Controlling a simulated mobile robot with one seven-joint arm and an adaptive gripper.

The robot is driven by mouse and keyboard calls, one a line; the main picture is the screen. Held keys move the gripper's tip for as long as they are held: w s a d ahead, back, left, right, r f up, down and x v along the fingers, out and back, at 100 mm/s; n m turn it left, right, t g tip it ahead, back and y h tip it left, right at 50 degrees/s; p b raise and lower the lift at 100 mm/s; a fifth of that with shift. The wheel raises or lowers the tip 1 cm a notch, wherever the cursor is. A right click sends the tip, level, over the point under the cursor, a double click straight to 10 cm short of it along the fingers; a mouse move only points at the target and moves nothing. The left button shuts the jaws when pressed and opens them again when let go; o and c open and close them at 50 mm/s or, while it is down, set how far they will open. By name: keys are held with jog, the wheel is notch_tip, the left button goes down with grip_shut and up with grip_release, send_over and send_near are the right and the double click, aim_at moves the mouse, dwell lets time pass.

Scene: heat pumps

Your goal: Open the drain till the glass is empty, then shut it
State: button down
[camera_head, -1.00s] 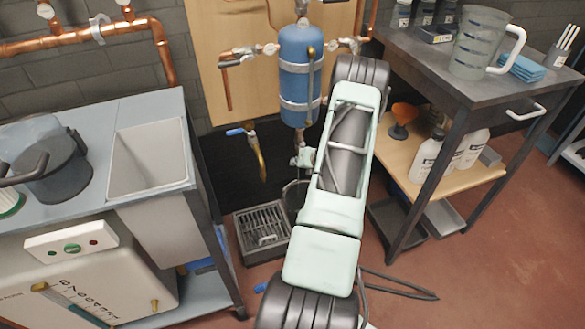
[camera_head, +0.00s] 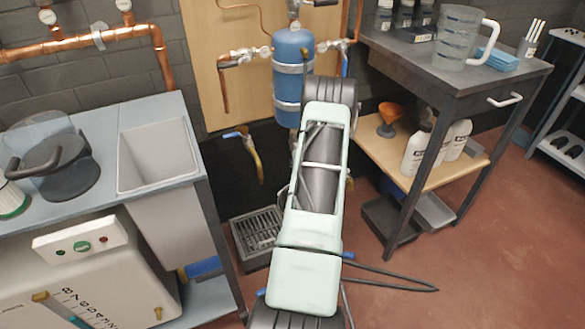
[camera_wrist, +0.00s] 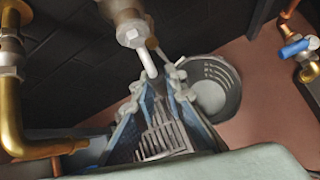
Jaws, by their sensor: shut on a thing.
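The blue vessel (camera_head: 292,75) hangs on the back panel in the head view, with a narrow brass-ended tube (camera_head: 305,58) on its front; I cannot read a level in it. My arm hides most of the drain below the vessel. In the wrist view, a silver drain valve (camera_wrist: 128,28) with a pale lever (camera_wrist: 148,62) points down toward my gripper (camera_wrist: 166,72). My gripper's two blue-sided fingers close together at the lever's lower end and are shut on it. The lever's exact position against the valve body is hard to tell.
A floor grate (camera_head: 258,232) lies below; a grey bucket (camera_wrist: 212,88) stands beside it. A blue-handled tap (camera_head: 245,140) hangs to the left. A sink bench (camera_head: 85,200) stands left and a workbench (camera_head: 470,70) with a jug (camera_head: 458,38) right. Open floor lies in front.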

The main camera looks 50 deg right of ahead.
jog(key=shift+s+d, duration=0.1)
jog(key=shift+d, duration=0.05)
dwell(0.5)
jog(key=c, duration=2)
grip_release()
jog(key=shift+o, duration=0.2)
jog(key=v, duration=1.2)
